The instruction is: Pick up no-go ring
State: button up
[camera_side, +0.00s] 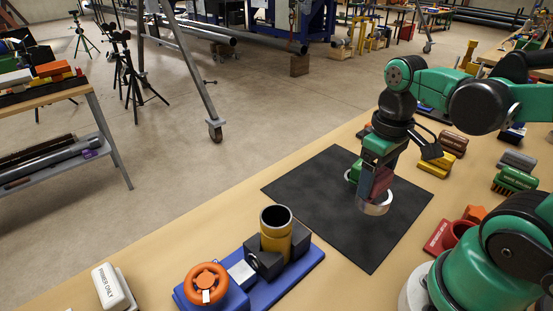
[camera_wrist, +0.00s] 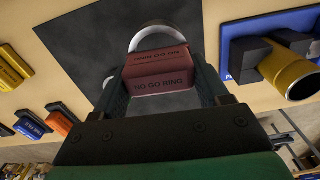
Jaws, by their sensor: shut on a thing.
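The no-go ring (camera_side: 374,208) is a pale metal ring with a dark red block handle. My gripper (camera_side: 377,181) points down over the black mat (camera_side: 330,215) and is shut on the red handle. In the wrist view my gripper's fingers (camera_wrist: 165,85) stand on both sides of the handle. The ring is at or just above the mat; I cannot tell whether it touches.
A green item (camera_side: 353,172) is partly hidden right behind my gripper. A blue base (camera_side: 300,266) with a yellow pipe (camera_side: 275,235) and an orange handwheel (camera_side: 206,283) stands at the front. Yellow blocks (camera_side: 437,166) and a red holder (camera_side: 441,238) lie to the right. The mat's left part is clear.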

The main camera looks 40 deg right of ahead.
aim_at(378, 172)
notch_tip(378, 172, up, 12)
jog(key=f, duration=0.1)
jog(key=w+a+f+n, duration=0.1)
jog(key=w+a+n, duration=0.2)
jog(key=a, duration=0.5)
jog(key=w+a+n, duration=0.4)
jog(key=a, duration=0.4)
notch_tip(378, 172, down, 6)
jog(key=shift+f, duration=0.15)
jog(key=shift+f, duration=0.25)
dwell(0.3)
jog(key=shift+r, duration=0.1)
dwell(0.8)
notch_tip(378, 172, up, 8)
dwell(0.8)
jog(key=shift+d, duration=0.1)
